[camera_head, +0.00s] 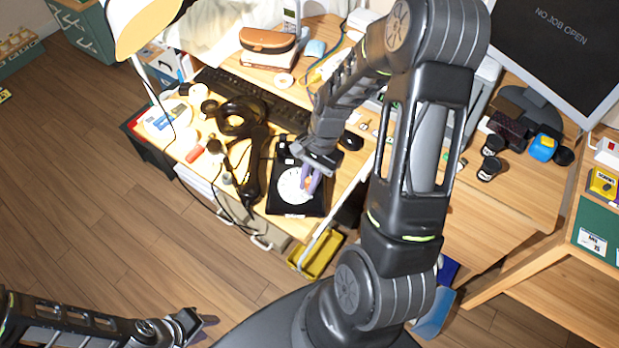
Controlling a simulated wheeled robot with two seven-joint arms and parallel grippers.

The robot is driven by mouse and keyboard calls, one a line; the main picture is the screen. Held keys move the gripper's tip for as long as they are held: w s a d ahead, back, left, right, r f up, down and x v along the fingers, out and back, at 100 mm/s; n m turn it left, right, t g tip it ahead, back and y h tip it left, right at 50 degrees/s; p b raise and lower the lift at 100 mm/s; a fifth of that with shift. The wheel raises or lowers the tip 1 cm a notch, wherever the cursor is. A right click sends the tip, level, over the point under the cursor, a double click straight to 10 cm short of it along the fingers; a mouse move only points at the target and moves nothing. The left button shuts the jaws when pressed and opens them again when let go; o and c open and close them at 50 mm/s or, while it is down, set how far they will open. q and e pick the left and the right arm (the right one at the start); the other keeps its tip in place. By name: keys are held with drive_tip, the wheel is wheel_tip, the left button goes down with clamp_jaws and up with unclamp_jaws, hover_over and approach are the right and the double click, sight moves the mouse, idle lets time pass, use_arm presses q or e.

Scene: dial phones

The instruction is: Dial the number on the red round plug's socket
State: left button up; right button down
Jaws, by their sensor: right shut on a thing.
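A black dial phone (297,207) with a white round dial (291,187) lies on the desk near its front edge. My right gripper (308,186) points down at the right part of this dial. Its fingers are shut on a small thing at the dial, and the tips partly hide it. A black handset (250,178) lies just left of the phone. A small red piece (195,154), perhaps a plug, lies at the desk's left end. No number on a socket is readable. My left gripper (205,328) is open and empty, low over the floor.
A black keyboard (250,95) and a dark mouse (351,141) lie behind the phone. Cables and small round items crowd the desk's left end. A yellow bin (318,256) stands below the front edge. A monitor (555,55) stands at right. The left floor is clear.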

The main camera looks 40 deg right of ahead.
drive_tip(key=shift+s+a+r+p, duration=0.15)
drive_tip(key=shift+r+p, duration=0.25)
drive_tip(key=shift+r, duration=0.05)
drive_tip(key=shift+s+a+r+p, duration=0.1)
drive_tip(key=shift+r+p, duration=0.25)
drive_tip(key=shift+r, duration=0.1)
wheel_tip(320, 180, up, 6)
drive_tip(key=s+a+p, duration=0.2)
drive_tip(key=p, duration=0.4)
drive_tip(key=shift+r, duration=0.15)
drive_tip(key=shift+s, duration=0.1)
idle(1.0)
